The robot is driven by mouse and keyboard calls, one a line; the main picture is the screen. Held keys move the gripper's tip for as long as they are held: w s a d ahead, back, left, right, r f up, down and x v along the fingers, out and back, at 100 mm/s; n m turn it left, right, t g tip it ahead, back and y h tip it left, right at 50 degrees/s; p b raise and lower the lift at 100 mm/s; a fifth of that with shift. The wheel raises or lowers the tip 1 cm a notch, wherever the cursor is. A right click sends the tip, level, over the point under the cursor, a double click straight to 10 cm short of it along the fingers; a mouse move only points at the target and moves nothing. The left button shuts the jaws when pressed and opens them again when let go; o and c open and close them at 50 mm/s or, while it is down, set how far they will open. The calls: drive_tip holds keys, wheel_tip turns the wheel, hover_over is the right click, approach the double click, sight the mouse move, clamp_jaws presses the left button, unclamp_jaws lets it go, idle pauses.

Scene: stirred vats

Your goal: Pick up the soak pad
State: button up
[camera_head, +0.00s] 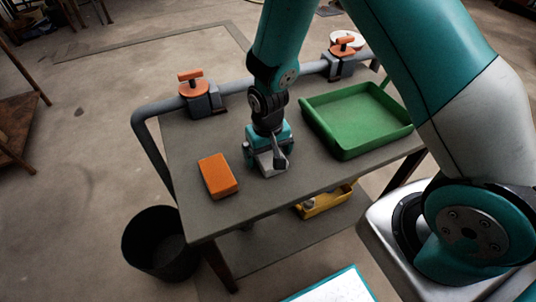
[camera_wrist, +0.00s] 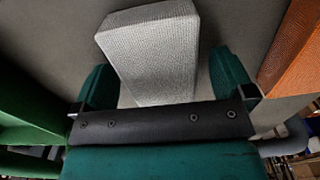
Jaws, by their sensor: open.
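A pale grey block (camera_wrist: 150,45) with a woven, pad-like surface lies on the grey table (camera_head: 235,208). In the wrist view it reaches between the two fingers of my gripper (camera_wrist: 164,82), with a gap on each side. In the head view my gripper (camera_head: 268,160) is low over the table, open, and mostly covers the grey block (camera_head: 267,168). An orange block (camera_head: 218,176) lies flat to the left of my gripper, apart from it. It also shows at the right of the wrist view (camera_wrist: 294,50). No label tells which block is the soak pad.
A green tray (camera_head: 315,122) stands right of my gripper. A grey pipe (camera_head: 240,86) with two orange-handled valves (camera_head: 192,87) runs along the table's back. A yellow container (camera_head: 325,203) is on the lower shelf; a black bin (camera_head: 157,243) stands on the floor at left.

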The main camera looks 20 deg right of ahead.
drive_tip(key=shift+c, duration=0.2)
drive_tip(key=c, duration=1)
drive_tip(key=shift+c, duration=0.2)
wheel_tip(320, 180, up, 20)
drive_tip(key=p, duration=0.2)
